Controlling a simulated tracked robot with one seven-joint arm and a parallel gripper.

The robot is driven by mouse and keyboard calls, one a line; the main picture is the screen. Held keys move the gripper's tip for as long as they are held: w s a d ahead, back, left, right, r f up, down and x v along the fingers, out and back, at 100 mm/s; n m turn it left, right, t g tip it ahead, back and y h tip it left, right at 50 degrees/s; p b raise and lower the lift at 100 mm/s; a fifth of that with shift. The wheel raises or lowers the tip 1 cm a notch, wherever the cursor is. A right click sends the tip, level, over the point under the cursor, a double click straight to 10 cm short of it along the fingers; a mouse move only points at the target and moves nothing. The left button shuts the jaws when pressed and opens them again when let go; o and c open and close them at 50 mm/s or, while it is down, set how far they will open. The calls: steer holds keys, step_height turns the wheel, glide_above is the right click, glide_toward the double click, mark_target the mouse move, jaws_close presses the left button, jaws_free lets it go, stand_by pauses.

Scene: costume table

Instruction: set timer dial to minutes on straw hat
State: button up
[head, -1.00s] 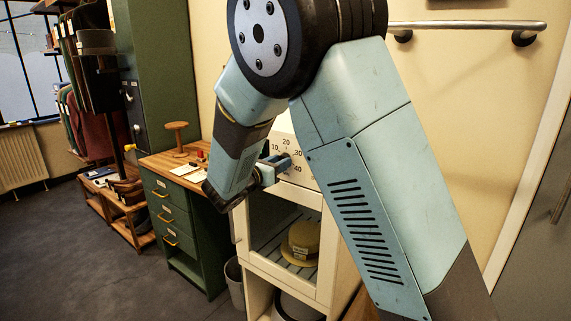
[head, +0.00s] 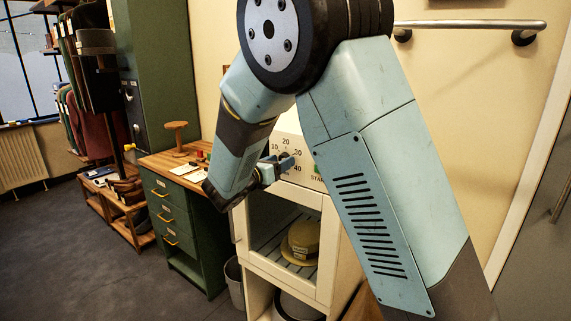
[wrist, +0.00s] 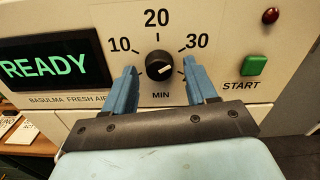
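The black timer dial (wrist: 160,66) is on the cream machine's front panel, with 10, 20 and 30 marked around it and MIN below. A 40 also shows in the head view. The dial's short white mark slants toward the right; its exact setting is unclear. My gripper (wrist: 161,72) is open, one blue finger on each side of the dial, with gaps visible. In the head view my gripper (head: 276,166) is at the panel. The yellow straw hat (head: 304,236) sits on a slatted shelf inside the machine below. It has a pale tag (head: 300,250), too small to read.
A green START button (wrist: 254,65) and a red lamp (wrist: 270,15) are right of the dial. A lit READY display (wrist: 45,67) is left. A green desk (head: 175,215) stands left of the machine, with a grey bin (head: 235,282) between.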

steer(key=v, duration=1.3)
steer(key=shift+s+a, duration=0.25)
steer(key=s+d+r+m+g, duration=0.1)
steer(key=s+d+m+g, duration=0.2)
steer(key=d, duration=0.5)
steer(key=s+d+r+m+g+y, duration=0.1)
steer(key=d+m+g, duration=0.35)
steer(key=d, duration=0.35)
steer(key=s+d+m+g, duration=0.2)
steer(key=d+m, duration=0.3)
steer(key=d, duration=0.2)
steer(key=s+d+r+m+y, duration=0.2)
steer(key=s+d+m+y, duration=0.2)
steer(key=s+m, duration=0.4)
steer(key=s+d+r+m+y, duration=0.1)
steer(key=s+d+m+y, duration=0.3)
steer(key=s+m, duration=0.5)
steer(key=shift+d+r+t+y, duration=0.2)
steer(key=shift+r+t+y, duration=0.25)
steer(key=shift+y, duration=0.55)
steer(key=shift+m, duration=0.25)
